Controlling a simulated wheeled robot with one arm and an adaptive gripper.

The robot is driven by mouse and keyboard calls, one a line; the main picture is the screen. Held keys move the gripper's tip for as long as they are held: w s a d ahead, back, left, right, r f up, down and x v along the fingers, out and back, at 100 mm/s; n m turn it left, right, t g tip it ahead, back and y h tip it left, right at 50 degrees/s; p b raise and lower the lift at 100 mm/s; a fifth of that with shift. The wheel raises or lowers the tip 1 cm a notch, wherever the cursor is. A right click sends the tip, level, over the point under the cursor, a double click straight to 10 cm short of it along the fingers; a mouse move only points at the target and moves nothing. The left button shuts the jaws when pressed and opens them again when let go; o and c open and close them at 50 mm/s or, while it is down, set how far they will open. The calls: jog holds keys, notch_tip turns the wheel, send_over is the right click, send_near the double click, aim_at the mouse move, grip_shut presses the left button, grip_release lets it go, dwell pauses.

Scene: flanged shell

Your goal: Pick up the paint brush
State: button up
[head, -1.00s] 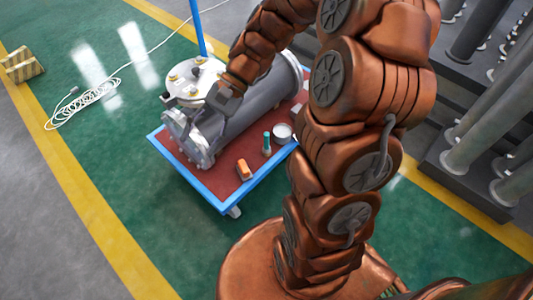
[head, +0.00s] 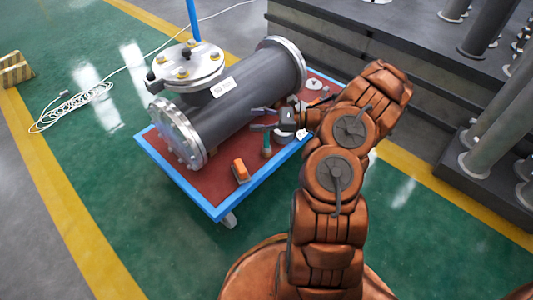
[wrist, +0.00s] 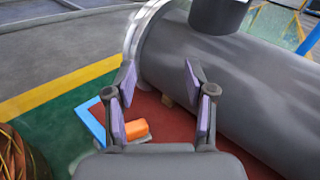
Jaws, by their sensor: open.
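I cannot pick out the paint brush for certain. A small teal-topped upright thing (head: 266,146) stands on the red trolley top beside the grey flanged shell (head: 238,98); it is too small to tell whether it is a brush. An orange block-like thing (head: 240,170) lies nearer the front edge. It also shows in the wrist view (wrist: 136,129), beyond my left finger. My gripper (head: 256,118) is open and empty, close to the shell's side and above the teal-topped thing. In the wrist view its fingers (wrist: 158,78) are spread apart with the shell behind them.
The blue-edged trolley (head: 190,190) bears the shell. A pale round container (head: 282,136) sits partly hidden under my gripper. Small items (head: 318,98) lie at the trolley's right end. Dark stepped blocks stand at right.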

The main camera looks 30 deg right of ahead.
aim_at(266, 142)
jog(key=s+d+f+m+t+h+b, duration=0.2)
jog(key=d+f+m+t+h+b, duration=0.25)
jog(key=d+f, duration=0.7)
jog(key=shift+m+y, duration=0.35)
jog(key=shift+m, duration=0.1)
jog(key=w+a+b, duration=0.1)
jog(key=w+a, duration=0.1)
jog(key=w+a+f+b, duration=0.1)
jog(key=w+a, duration=0.1)
jog(key=a, duration=0.1)
jog(key=shift+w+f+b, duration=0.2)
jog(key=shift+w+b, duration=0.1)
jog(key=shift+b, duration=0.1)
jog(key=shift+w+a+r, duration=0.15)
jog(key=shift+w+a, duration=0.15)
jog(key=shift+w, duration=0.15)
jog(key=shift+c, duration=0.2)
grip_shut()
